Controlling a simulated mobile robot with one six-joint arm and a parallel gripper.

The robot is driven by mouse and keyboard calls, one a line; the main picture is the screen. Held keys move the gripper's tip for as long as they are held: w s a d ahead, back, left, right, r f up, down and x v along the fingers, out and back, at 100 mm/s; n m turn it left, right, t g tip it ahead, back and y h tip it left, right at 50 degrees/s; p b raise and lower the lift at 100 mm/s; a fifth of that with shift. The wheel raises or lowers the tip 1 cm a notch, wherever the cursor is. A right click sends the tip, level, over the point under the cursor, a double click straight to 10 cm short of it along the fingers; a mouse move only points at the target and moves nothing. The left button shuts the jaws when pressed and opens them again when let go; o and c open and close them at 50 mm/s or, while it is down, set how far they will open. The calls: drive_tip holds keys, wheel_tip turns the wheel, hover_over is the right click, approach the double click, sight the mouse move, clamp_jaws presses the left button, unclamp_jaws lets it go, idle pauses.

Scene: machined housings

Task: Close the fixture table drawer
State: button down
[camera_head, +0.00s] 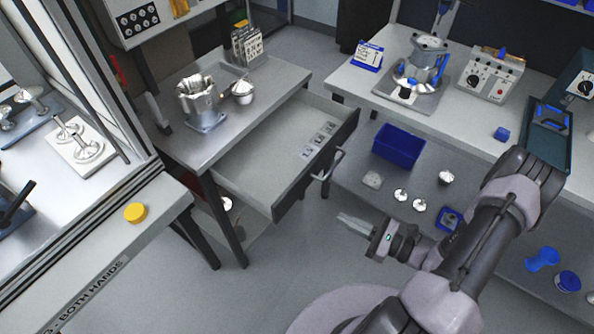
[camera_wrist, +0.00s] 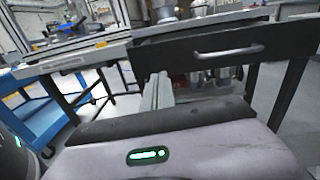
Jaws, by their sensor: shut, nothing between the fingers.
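The fixture table (camera_head: 172,147) has its drawer (camera_head: 262,155) pulled out, with a few small square parts lying inside. The drawer's dark front (camera_head: 300,185) carries a bar handle (camera_head: 328,165). In the wrist view the dark drawer front (camera_wrist: 180,55) and handle (camera_wrist: 229,52) are ahead, with the handle to the upper right of my fingers. My gripper (camera_head: 343,219) is shut and empty, in front of the drawer front and apart from it. It also shows in the wrist view (camera_wrist: 158,88), its fingers pointing at the drawer front.
A machined housing (camera_head: 199,100) and a metal bowl (camera_head: 242,91) stand on the fixture table. At right, a bench (camera_head: 400,103) has a lower shelf with a blue bin (camera_head: 398,146) and loose parts. A machine with a yellow button (camera_head: 136,212) stands left. Floor before the drawer is clear.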

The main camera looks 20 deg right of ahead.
drive_tip(key=f+m+t, duration=0.1)
drive_tip(key=f, duration=0.1)
drive_tip(key=b, duration=0.4)
approach(296, 194)
drive_tip(key=shift+h, duration=0.4)
drive_tip(key=x, duration=0.6)
drive_tip(key=shift+w+a+r, duration=0.15)
drive_tip(key=shift+a+r, duration=0.1)
drive_tip(key=shift+w+a, duration=0.1)
drive_tip(key=shift+w, duration=0.05)
